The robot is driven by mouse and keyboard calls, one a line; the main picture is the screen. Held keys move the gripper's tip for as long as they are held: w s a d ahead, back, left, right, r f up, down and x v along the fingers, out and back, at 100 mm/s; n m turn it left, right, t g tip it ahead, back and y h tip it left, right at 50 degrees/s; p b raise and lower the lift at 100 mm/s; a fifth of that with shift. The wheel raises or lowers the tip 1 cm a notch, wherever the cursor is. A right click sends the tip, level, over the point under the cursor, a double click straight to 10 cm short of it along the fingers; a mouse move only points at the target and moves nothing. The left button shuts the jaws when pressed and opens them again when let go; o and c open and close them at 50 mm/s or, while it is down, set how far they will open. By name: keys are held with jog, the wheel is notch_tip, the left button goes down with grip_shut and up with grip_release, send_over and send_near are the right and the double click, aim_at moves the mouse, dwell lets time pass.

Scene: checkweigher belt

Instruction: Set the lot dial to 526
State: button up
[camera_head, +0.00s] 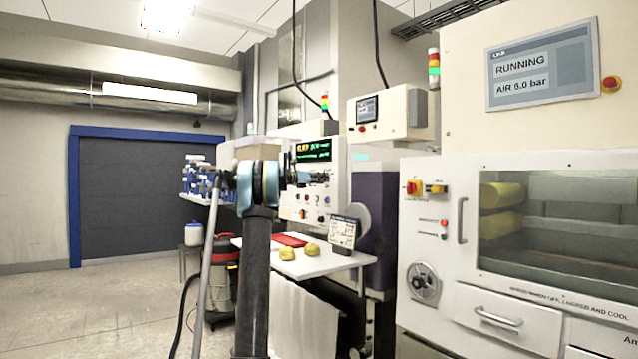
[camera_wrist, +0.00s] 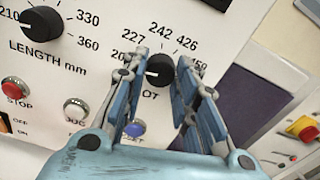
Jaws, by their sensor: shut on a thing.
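The lot dial (camera_wrist: 160,69) is a black round knob on a white panel, seen in the wrist view between the two blue fingers of my gripper (camera_wrist: 161,72). My gripper is shut on the dial, one finger on each side. A white pointer mark on the knob faces picture-left, toward a label starting with 20 that is partly hidden. Labels 227, 242 and 426 show above the dial. A further label at right is partly covered by a finger, and 526 is not visible. In the head view my gripper (camera_head: 318,178) is at the panel's right side.
The length dial (camera_wrist: 42,23) is at upper left in the wrist view. A red stop button (camera_wrist: 14,88), a white button (camera_wrist: 75,108) and a blue button (camera_wrist: 134,128) sit below. In the head view, a white table (camera_head: 300,264) with yellow items stands under the panel (camera_head: 318,207).

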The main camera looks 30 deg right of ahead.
jog(key=shift+w, duration=0.1)
jog(key=n, duration=3.2)
dwell(0.8)
dwell(0.3)
jog(key=o, duration=1.1)
